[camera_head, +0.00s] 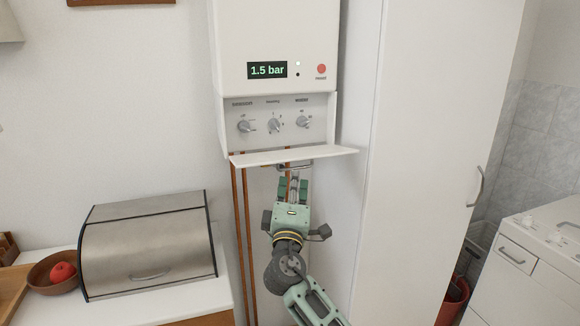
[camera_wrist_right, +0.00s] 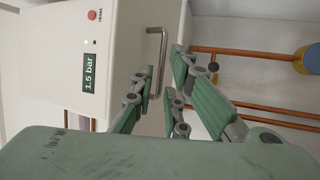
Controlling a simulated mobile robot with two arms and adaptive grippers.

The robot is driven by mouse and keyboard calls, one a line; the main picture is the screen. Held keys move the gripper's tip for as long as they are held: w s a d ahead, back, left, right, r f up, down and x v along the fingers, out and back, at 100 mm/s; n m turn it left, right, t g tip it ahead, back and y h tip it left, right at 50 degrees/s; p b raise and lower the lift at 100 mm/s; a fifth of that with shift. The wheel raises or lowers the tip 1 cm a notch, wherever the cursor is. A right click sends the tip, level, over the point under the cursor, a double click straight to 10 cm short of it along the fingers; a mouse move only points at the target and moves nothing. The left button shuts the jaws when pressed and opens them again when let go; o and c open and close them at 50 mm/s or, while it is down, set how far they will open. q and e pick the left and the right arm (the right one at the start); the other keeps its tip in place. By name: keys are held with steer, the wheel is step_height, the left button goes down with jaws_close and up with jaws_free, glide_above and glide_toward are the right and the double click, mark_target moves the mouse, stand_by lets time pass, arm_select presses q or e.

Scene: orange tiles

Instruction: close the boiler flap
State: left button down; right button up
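The white boiler (camera_head: 275,45) hangs on the wall, its display reading 1.5 bar. Its flap (camera_head: 295,157) is open, sticking out roughly level below the knob panel (camera_head: 275,123). A metal bar handle (camera_wrist_right: 158,60) shows on the flap's outer face in the right wrist view, and partly under the flap in the head view. My right gripper (camera_head: 293,184) is below the flap, fingers pointing up at it. My left gripper is not in view.
Copper pipes (camera_head: 240,215) run down the wall behind my right arm. A steel bread box (camera_head: 148,245) and a bowl (camera_head: 50,274) with a red fruit stand on the counter at left. A tall white cabinet (camera_head: 430,130) stands close on the right.

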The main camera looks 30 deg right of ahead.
mark_target(295, 169)
steer(key=x, duration=0.4)
steer(key=shift+p, duration=0.4)
jaws_close()
steer(key=shift+w, duration=0.1)
